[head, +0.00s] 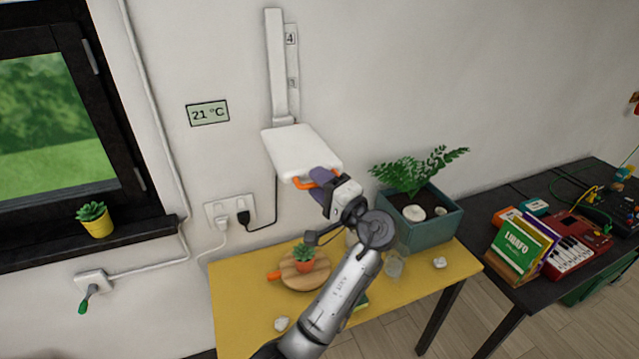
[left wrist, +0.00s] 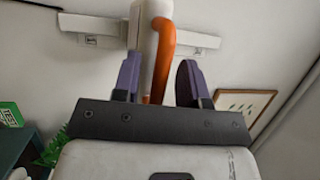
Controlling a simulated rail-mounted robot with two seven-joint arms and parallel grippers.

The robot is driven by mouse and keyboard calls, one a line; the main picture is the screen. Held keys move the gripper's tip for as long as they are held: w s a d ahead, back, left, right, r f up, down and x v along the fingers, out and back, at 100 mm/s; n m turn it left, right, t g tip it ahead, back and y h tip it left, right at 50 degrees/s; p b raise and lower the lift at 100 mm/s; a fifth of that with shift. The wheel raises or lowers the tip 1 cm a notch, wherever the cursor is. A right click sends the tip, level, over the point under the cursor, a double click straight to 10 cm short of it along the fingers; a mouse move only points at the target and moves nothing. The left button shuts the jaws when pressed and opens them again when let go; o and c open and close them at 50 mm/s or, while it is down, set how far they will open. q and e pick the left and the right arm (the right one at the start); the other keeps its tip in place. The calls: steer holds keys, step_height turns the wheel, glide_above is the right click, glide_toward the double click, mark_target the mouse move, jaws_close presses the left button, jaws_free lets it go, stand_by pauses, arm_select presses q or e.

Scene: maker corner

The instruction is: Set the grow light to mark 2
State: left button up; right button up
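The grow light (head: 300,150) is a white panel sticking out from the wall at the lower end of a white vertical rail (head: 275,62). Marks 4 (head: 290,38) and 3 (head: 292,82) show beside the rail, above the panel; no mark 2 is visible. An orange handle (head: 299,183) is at the panel's front edge. My left gripper (head: 318,178) is at this handle. In the left wrist view, its purple fingers (left wrist: 160,80) stand apart on either side of the orange handle (left wrist: 162,50), with a gap visible on the right. My right gripper is out of view.
Below is a yellow table (head: 240,310) with a small potted succulent (head: 304,257) on a round board and a fern planter (head: 425,225). A black cable runs from the panel to a wall outlet (head: 230,210). A dark table (head: 500,205) stands at right.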

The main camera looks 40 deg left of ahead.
arm_select(q)
steer(key=s+d+f+b, duration=0.1)
steer(key=d+f+b, duration=0.1)
steer(key=d, duration=1.1)
steer(key=shift+s+d+f+b, duration=0.15)
steer(key=shift+s+d+b, duration=0.1)
steer(key=shift+b, duration=0.3)
